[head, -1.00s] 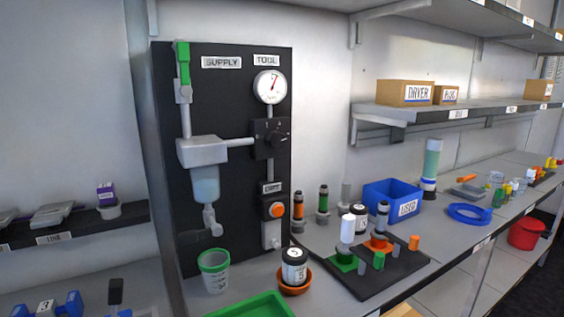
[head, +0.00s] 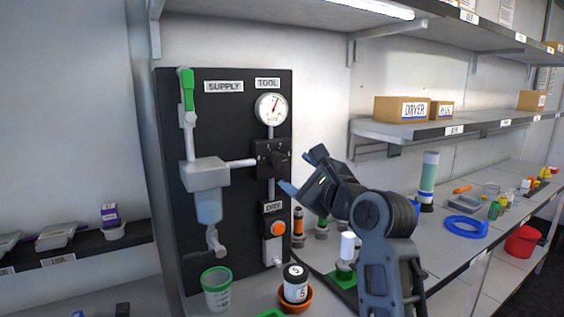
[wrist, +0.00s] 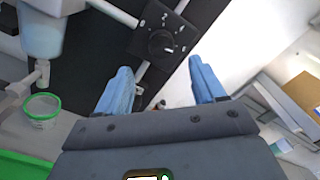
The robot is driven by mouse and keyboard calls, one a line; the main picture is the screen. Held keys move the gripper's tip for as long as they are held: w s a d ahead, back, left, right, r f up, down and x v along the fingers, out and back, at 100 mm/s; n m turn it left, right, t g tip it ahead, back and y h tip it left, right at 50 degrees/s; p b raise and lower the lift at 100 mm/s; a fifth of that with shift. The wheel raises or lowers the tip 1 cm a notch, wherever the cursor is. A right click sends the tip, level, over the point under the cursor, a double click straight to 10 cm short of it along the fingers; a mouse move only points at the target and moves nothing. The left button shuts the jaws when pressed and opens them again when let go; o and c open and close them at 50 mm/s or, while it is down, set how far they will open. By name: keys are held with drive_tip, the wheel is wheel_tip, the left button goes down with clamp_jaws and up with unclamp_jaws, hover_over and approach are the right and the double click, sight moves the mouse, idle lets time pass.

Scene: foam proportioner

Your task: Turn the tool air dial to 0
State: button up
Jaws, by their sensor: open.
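The tool air dial (head: 277,159) is a black knob on a black square plate, below the round TOOL gauge (head: 270,108) on the black panel. In the wrist view the dial (wrist: 161,43) shows a white mark and numbers, of which 2 and 4 can be read; its exact setting I cannot tell. The gauge's red needle points up and slightly right. My gripper (head: 301,171) is open and empty, just right of the dial and apart from it. In the wrist view its blue fingers (wrist: 158,82) are spread, with the dial beyond them.
The SUPPLY side has a green-handled valve (head: 187,90) and a filter bowl (head: 208,205). An orange button (head: 278,229) sits below the dial. A shelf (head: 450,130) is at right.

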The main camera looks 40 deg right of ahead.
sight(279, 162)
drive_tip(key=p+x, duration=0.1)
drive_tip(key=x, duration=0.6)
drive_tip(key=shift+w+d+p, duration=0.15)
drive_tip(key=shift+w+p, duration=0.15)
drive_tip(key=shift+w, duration=0.1)
drive_tip(key=shift+c, duration=0.3)
drive_tip(key=c, duration=1)
